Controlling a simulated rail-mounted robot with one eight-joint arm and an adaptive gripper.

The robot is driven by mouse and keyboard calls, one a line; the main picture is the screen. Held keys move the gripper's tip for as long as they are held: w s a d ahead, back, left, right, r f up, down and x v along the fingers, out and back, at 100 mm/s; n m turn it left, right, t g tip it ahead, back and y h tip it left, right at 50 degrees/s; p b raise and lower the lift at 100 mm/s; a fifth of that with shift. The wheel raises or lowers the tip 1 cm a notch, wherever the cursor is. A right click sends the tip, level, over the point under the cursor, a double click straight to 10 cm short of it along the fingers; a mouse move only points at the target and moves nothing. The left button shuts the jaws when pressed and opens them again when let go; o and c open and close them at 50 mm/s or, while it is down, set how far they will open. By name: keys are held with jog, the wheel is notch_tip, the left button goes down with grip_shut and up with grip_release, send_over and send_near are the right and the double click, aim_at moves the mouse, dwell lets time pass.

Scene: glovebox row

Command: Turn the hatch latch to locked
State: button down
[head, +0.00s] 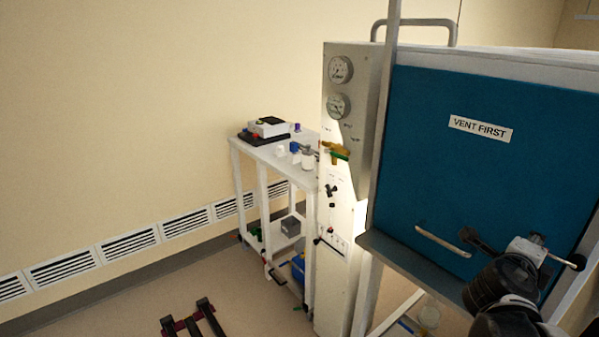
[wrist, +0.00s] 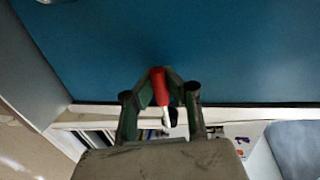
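The blue hatch panel (head: 470,165) fills the right of the head view, with a "VENT FIRST" label (head: 480,128). It also fills the upper wrist view (wrist: 230,50). A red grip (wrist: 160,88) with a pale stem, which looks like the latch handle, shows in front of the panel's lower edge.
A pale bar handle (head: 443,241) is on the panel, left of my gripper. A ledge (head: 410,262) runs below the panel. A gauge column (head: 345,130) with a yellow valve handle (head: 336,150) stands left. A white cart (head: 270,150) with small items stands farther left.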

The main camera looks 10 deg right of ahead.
dwell(0.4)
jog(key=c, duration=1.7)
grip_release()
jog(key=shift+v, duration=6)
jog(key=shift+s+r, duration=0.1)
